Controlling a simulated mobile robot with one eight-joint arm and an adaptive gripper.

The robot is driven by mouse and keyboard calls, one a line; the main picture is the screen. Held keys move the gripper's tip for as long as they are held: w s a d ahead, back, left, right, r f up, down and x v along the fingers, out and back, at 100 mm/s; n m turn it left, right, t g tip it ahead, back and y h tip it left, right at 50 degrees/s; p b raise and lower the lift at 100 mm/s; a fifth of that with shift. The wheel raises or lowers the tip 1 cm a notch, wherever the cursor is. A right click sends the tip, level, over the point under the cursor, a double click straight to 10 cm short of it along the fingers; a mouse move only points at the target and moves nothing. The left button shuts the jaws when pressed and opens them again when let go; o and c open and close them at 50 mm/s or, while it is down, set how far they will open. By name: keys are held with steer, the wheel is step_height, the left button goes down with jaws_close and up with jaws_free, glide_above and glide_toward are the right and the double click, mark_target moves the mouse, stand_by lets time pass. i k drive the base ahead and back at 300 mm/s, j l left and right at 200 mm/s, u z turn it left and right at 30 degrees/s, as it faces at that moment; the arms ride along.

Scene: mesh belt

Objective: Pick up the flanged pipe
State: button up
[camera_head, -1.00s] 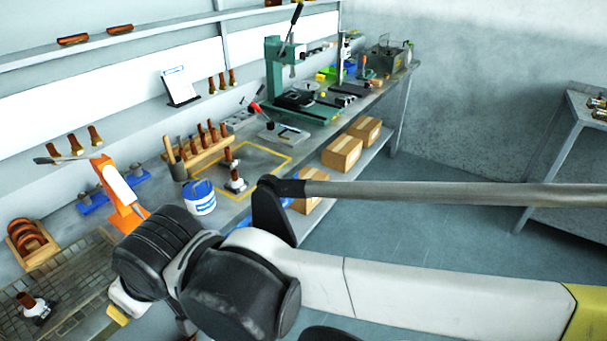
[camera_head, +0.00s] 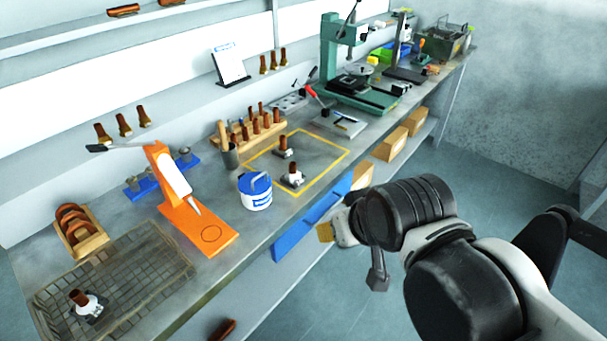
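A brown-topped part with a white collar and dark flanged base (camera_head: 85,303) stands on the wire mesh belt (camera_head: 160,250) at the lower left. Two similar flanged pieces, a nearer one (camera_head: 292,176) and a farther one (camera_head: 284,148), stand inside a yellow outline on the bench. I cannot tell which of these the task's flanged pipe is. My gripper (camera_head: 377,276) hangs at the end of my arm, in front of the bench edge and apart from all of them. Its fingers are too small and partly hidden, so its opening does not show.
An orange press (camera_head: 185,205) stands between the mesh and a blue-and-white tub (camera_head: 256,192). A wooden rack (camera_head: 250,132) holds brown pieces behind. A green press (camera_head: 345,70) stands farther along. Cardboard boxes (camera_head: 390,146) sit on the lower shelf. Open floor lies right of the bench.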

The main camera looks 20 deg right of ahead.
mark_target(283, 150)
steer(key=u, duration=1.25)
steer(key=z, duration=1.25)
steer(key=i+j+u, duration=0.15)
steer(key=i+j, duration=0.2)
steer(key=j, duration=0.2)
steer(key=i+j+u, duration=0.2)
steer(key=i+j, duration=0.2)
steer(key=j, duration=0.1)
